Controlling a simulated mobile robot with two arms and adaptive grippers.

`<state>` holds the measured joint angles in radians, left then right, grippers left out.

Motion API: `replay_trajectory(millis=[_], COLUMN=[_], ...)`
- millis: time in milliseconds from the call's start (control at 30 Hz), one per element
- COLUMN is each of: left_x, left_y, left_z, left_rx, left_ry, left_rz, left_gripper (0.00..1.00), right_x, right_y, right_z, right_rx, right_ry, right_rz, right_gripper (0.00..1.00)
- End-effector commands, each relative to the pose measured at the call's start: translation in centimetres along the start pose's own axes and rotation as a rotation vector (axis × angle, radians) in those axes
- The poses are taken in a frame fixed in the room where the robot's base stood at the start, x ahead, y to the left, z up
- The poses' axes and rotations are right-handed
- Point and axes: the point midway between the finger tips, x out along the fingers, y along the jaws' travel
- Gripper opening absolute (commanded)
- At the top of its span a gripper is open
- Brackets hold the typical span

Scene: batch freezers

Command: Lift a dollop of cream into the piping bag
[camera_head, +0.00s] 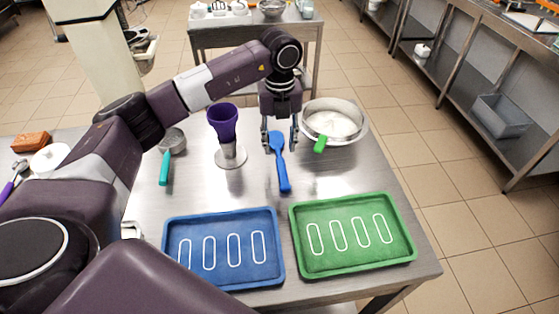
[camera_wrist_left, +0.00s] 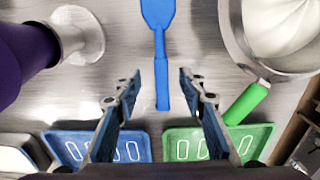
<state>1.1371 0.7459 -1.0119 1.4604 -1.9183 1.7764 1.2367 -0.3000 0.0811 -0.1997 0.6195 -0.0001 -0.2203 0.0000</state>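The purple piping bag (camera_head: 222,122) stands open end up in a holder with a round metal base (camera_head: 231,158). White cream (camera_head: 333,124) lies in a metal bowl (camera_head: 358,136) to the right; it also shows in the wrist view (camera_wrist_left: 285,22). A blue spatula (camera_head: 283,177) lies on the table between bag and bowl. My left gripper (camera_head: 280,146) points down over the spatula, open and empty. In the left wrist view the spatula handle (camera_wrist_left: 161,85) shows between the spread fingers; contact cannot be seen. My right gripper is out of view.
A green handle (camera_head: 320,144) sticks out at the bowl's near rim. A blue tray (camera_head: 273,280) and a green tray (camera_head: 407,258) with white outlines lie in front. A teal-handled tool (camera_head: 164,168) lies at left. Shelving (camera_head: 487,75) stands at far right.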

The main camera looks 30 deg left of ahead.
Motion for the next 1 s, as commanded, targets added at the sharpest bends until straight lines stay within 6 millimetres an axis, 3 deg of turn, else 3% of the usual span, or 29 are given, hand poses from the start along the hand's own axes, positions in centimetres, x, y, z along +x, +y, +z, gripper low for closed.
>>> replay_trajectory(millis=[400,733,1000], left_x=[5.3,6.2,6.2], left_y=[-0.2,-0.2,-0.2], left_z=[-0.2,-0.1,-0.1], left_rx=[0.000,0.002,0.001], left_ry=[0.003,0.000,0.000], left_rz=[0.002,0.000,0.000], left_gripper=[0.38,0.38,0.08], right_x=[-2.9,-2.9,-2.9], right_y=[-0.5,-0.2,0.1], right_z=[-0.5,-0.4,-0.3], right_rx=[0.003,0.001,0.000], right_ry=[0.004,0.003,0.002], right_rz=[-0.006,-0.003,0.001], right_gripper=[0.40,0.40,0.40])
